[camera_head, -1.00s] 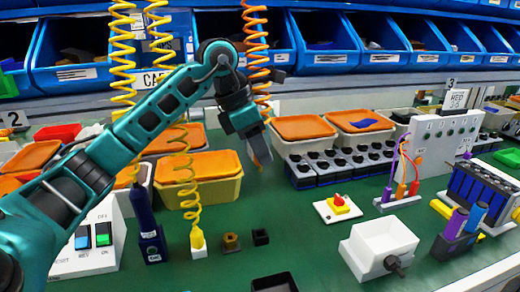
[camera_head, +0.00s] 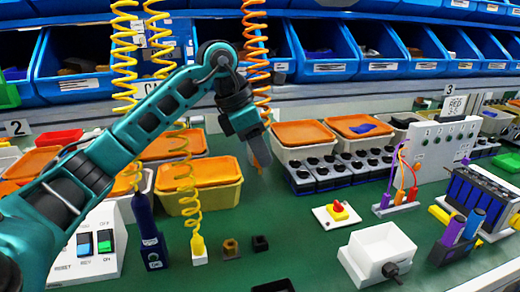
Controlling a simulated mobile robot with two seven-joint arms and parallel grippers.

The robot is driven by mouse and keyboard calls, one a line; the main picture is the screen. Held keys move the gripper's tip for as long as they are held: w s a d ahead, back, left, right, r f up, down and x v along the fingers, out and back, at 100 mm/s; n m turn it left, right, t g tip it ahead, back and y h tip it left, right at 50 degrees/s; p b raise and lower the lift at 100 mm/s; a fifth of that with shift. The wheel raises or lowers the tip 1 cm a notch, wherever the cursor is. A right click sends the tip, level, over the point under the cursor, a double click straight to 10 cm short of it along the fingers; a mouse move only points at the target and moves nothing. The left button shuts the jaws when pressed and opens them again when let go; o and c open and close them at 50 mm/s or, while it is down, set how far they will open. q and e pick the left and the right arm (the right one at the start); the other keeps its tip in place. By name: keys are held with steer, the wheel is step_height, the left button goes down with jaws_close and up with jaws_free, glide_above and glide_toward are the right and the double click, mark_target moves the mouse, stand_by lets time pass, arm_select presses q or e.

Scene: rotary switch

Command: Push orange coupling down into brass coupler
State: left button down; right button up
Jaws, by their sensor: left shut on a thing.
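My left gripper (camera_head: 256,138) is shut on the orange coupling (camera_head: 261,154), which hangs below it and points down. The orange coiled hose (camera_head: 255,50) drops from above behind my left wrist. The small brass coupler (camera_head: 231,247) stands on the green table in front of the yellow bin. My left gripper is above and a little to the right of the brass coupler in the picture, with a clear gap between. The fingers are small and partly hidden by the dark gripper body. My right gripper is not in view.
A black block (camera_head: 260,243) stands close right of the brass coupler, and a yellow plug (camera_head: 198,247) on a coiled yellow hose stands left. A dark blue tool (camera_head: 150,240) is farther left. A white box (camera_head: 378,252) and a red-yellow switch (camera_head: 339,211) lie right.

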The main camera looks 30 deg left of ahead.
arm_select(q)
steer(key=shift+r+p, duration=0.65)
steer(key=shift+r, duration=0.2)
steer(key=shift+f, duration=0.35)
steer(key=shift+s+a+f+b, duration=0.2)
steer(key=shift+s+a+f, duration=0.7)
steer(key=shift+f, duration=2.1)
steer(key=shift+s+a+f+b, duration=0.2)
steer(key=shift+s+a+f, duration=0.7)
steer(key=shift+f, duration=2.15)
steer(key=shift+s+a+f+b, duration=0.2)
steer(key=shift+s+a+f, duration=0.65)
steer(key=shift+f, duration=2.15)
steer(key=shift+s+d+f, duration=0.2)
steer(key=shift+f, duration=0.25)
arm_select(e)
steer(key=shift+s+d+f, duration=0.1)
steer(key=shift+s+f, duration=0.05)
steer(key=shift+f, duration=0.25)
